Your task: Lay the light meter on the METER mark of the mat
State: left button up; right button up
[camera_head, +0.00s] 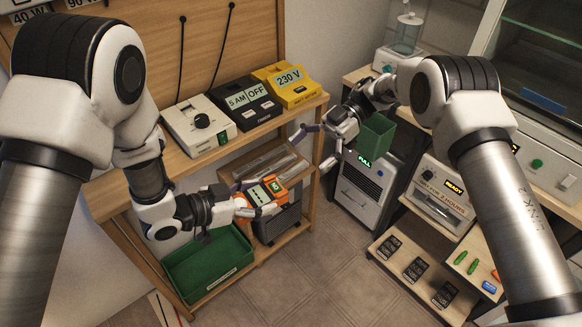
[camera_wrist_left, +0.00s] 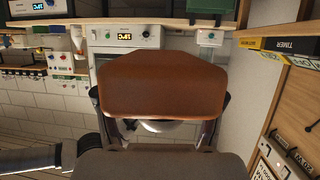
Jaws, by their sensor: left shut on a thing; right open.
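The light meter (camera_head: 273,188), an orange device with a pale display and a green-lit part, is held in my left gripper (camera_head: 259,198), in front of the wooden shelf unit. In the left wrist view the orange-brown body of the light meter (camera_wrist_left: 165,88) fills the middle, between the fingers of my left gripper (camera_wrist_left: 160,132). It is held clear of any surface. My right gripper (camera_head: 318,150) is open and empty, to the upper right of the meter. I cannot make out the mat or its METER mark.
A green tray (camera_head: 208,266) stands on the low shelf below my left gripper. A timer (camera_head: 249,103), a yellow 230 V box (camera_head: 288,86) and a white dial box (camera_head: 198,126) sit on the upper shelf. A green bin (camera_head: 374,135) is near my right gripper.

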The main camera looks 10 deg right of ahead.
pick_arm(q)
jog(key=shift+a, duration=0.1)
jog(key=a+m+g, duration=0.1)
jog(key=m+g, duration=0.1)
jog(key=s+a+m+g+h, duration=0.1)
jog(key=a+m+g, duration=0.1)
jog(key=shift+a+g+h, duration=0.15)
jog(key=shift+g+h, duration=0.15)
jog(key=shift+g, duration=0.1)
jog(key=shift+m, duration=0.3)
jog(key=shift+s+r, duration=0.1)
jog(key=shift+s, duration=0.05)
pick_arm(e)
jog(key=m+t+y, duration=0.2)
jog(key=m+t, duration=0.3)
send_near(260, 198)
jog(key=x, duration=0.8)
jog(key=shift+a, duration=0.25)
jog(key=shift+a+f, duration=0.1)
jog(key=shift+a, duration=0.1)
jog(key=shift+c, duration=0.4)
